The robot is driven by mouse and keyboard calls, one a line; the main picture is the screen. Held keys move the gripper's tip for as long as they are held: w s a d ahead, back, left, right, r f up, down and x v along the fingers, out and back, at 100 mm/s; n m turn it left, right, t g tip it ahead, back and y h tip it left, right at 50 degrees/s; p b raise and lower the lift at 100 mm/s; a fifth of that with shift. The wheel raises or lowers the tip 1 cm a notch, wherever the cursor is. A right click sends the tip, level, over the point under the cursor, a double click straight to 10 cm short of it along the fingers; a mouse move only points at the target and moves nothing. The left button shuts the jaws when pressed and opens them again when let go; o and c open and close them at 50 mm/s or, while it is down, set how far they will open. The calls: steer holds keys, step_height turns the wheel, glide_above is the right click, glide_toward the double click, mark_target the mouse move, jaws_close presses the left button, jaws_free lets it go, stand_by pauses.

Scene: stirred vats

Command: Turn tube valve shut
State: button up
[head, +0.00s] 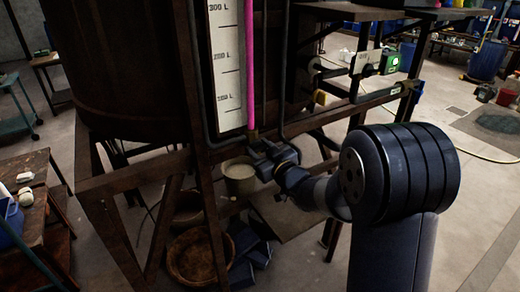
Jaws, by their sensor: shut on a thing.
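The pink sight tube (250,62) runs upright beside a white scale board (227,70) on the front of the dark vat (125,70). The tube valve (252,134) is at the foot of the pink tube. My gripper (264,150) reaches in from the lower right and is shut on the valve, just below the tube's end. The jaws and my wrist hide most of the valve, so its handle's angle cannot be told.
A dark frame (120,180) carries the vat. A pale bucket (238,180) stands below the valve, with a wicker basket (192,258) lower down. A wooden table (22,215) is at the left. A thin dark pipe (284,70) runs close right of the tube.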

steer(key=shift+m+b, duration=0.55)
steer(key=shift+m, duration=0.55)
steer(key=o, duration=1)
steer(key=shift+c, duration=0.2)
steer(key=shift+d, duration=0.1)
steer(key=b+v, duration=0.2)
steer(key=v, duration=0.8)
steer(key=shift+s+d, duration=0.2)
steer(key=shift+s, duration=0.15)
